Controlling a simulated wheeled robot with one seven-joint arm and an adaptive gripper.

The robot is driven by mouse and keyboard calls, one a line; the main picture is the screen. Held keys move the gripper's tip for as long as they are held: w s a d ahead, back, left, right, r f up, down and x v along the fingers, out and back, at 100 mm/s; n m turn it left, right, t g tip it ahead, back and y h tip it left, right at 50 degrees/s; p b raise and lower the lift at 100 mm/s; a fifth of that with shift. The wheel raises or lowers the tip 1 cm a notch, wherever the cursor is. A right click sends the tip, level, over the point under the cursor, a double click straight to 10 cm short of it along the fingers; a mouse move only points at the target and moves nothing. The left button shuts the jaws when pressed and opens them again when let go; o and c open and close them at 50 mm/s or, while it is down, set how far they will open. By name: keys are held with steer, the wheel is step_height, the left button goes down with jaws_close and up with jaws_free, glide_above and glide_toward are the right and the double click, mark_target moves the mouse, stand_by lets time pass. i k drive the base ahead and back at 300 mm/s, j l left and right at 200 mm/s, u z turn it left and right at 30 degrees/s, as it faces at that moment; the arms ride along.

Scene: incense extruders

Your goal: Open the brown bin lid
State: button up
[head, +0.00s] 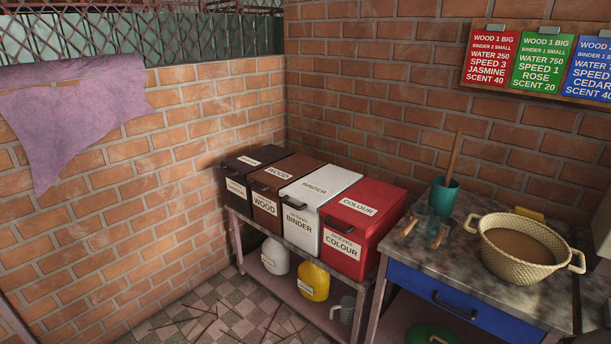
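The brown bin (267,221) is second from the left in a row of bins on a low bench in the corner. Its front label reads WOOD. Its brown lid (302,168) looks shut, with a WOOD label on top and a dark handle (259,187) at the front edge. My gripper is not in view.
A near-black bin (236,201) stands left of the brown one. A white BINDER bin (303,240) and a red COLOUR bin (345,262) stand right. A counter (407,248) on the right holds a basket (521,264) and a teal cup (444,199). Sticks litter the tiled floor (190,322).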

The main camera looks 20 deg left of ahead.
mark_target(275, 177)
steer(key=u, duration=1.05)
steer(key=i+j+z, duration=0.1)
steer(key=i+j, duration=1.55)
